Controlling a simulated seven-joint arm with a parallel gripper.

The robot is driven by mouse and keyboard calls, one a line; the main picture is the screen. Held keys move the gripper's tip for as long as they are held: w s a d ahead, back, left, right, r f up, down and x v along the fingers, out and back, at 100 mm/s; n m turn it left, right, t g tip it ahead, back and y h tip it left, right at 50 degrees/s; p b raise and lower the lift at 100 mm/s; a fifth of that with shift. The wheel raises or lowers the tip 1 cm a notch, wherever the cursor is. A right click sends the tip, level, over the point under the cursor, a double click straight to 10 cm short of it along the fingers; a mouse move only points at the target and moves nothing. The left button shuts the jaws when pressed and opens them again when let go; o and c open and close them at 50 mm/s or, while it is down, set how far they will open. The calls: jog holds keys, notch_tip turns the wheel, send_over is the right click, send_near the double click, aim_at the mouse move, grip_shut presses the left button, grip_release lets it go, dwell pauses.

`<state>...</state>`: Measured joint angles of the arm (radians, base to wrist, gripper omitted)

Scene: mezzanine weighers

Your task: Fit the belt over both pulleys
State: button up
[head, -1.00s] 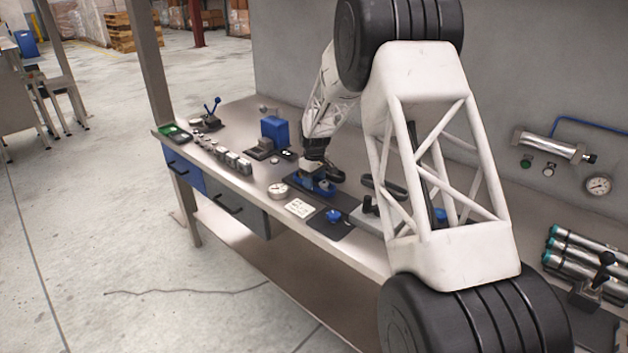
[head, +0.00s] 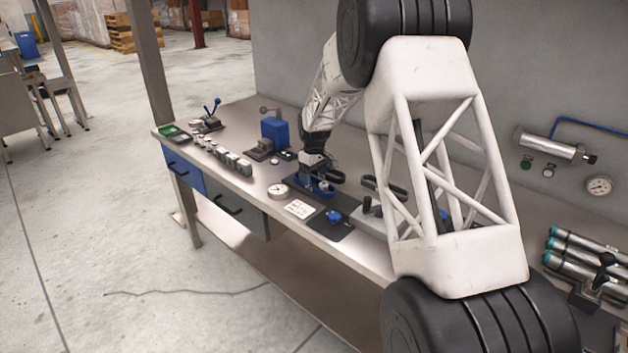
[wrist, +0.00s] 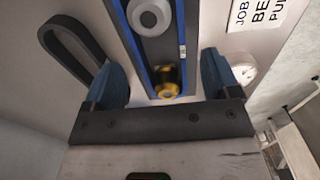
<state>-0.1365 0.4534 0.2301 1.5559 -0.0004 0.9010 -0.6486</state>
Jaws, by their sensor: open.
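The belt (wrist: 72,48) is a black oblong loop lying flat beside the pulley base, at the left in the wrist view; in the head view a black loop (head: 384,188) lies right of the base. The blue-edged pulley base (wrist: 183,52) carries a grey pulley (wrist: 149,15) and a smaller brass-coloured part (wrist: 167,82), probably the second pulley. My gripper (wrist: 162,76) is open and empty, its blue fingertips on either side of the base near the brass part. In the head view my gripper (head: 316,168) is over the base (head: 320,190) and partly hides it.
A white dial (head: 278,191) and printed card (head: 299,209) lie near the bench's front edge. A dark pad (head: 329,230) with a blue knob lies right of them. A blue block device (head: 274,132) stands left of my gripper, with small metal blocks (head: 226,157) in a row.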

notch_tip(320, 180, up, 9)
jog(key=shift+r, duration=0.2)
dwell(0.3)
dwell(0.7)
jog(key=s+d+r+m, duration=0.1)
jog(key=s+d+r, duration=0.3)
jog(key=s, duration=0.6)
jog(key=s+d+r+m+t, duration=0.1)
jog(key=s+d+r+m, duration=0.1)
jog(key=s+r, duration=0.55)
jog(key=s+d+r+m, duration=0.15)
jog(key=s+r, duration=0.25)
jog(key=s, duration=0.7)
jog(key=s+d+f+m, duration=0.2)
jog(key=s, duration=1.4)
jog(key=s+d+f+m+t, duration=0.1)
jog(key=s+d+f+m, duration=0.1)
jog(key=s, duration=1.5)
jog(key=shift+d+f+m+t, duration=0.15)
jog(key=shift+d+m+t, duration=0.2)
jog(key=shift+d, duration=0.35)
